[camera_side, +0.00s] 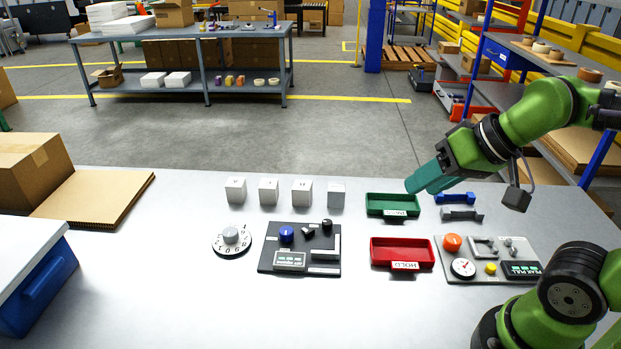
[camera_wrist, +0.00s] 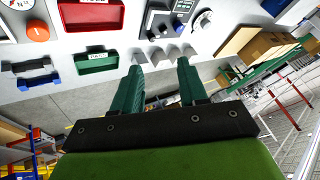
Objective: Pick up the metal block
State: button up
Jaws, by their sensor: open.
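A plain greyish block (camera_side: 336,195), which looks like the metal block, stands on the table at the right end of a row of blocks. In the wrist view the row shows beyond my fingertips, with the likely metal block (camera_wrist: 139,57) at its left end. Three whiter blocks (camera_side: 268,190) with small marks on top stand to its left in the side view. My gripper (camera_side: 424,181) has teal fingers, spread apart and empty. It hangs above and behind the green tray, right of the blocks. It also shows in the wrist view (camera_wrist: 160,68).
The green tray (camera_side: 392,198) and the red HOLD tray (camera_side: 402,239) lie right of the blocks. A dark fixture (camera_side: 300,265) and a round dial (camera_side: 231,254) lie in front. Blue and grey handle-like parts (camera_side: 454,198) and a gauge panel (camera_side: 462,280) are at right.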

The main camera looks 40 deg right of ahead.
jog(key=o, duration=0.7)
jog(key=m+g+h, duration=0.2)
jog(key=m+g, duration=0.3)
jog(key=g, duration=0.2)
send_over(337, 187)
jog(key=f, duration=1.6)
jog(key=shift+w+d+f, duration=0.35)
jog(key=shift+w, duration=0.05)
jog(key=shift+s+a+f, duration=0.15)
jog(key=shift+a+f, duration=0.05)
jog(key=shift+f, duration=1.2)
jog(key=shift+s+a+f, duration=0.15)
jog(key=shift+f, duration=1.2)
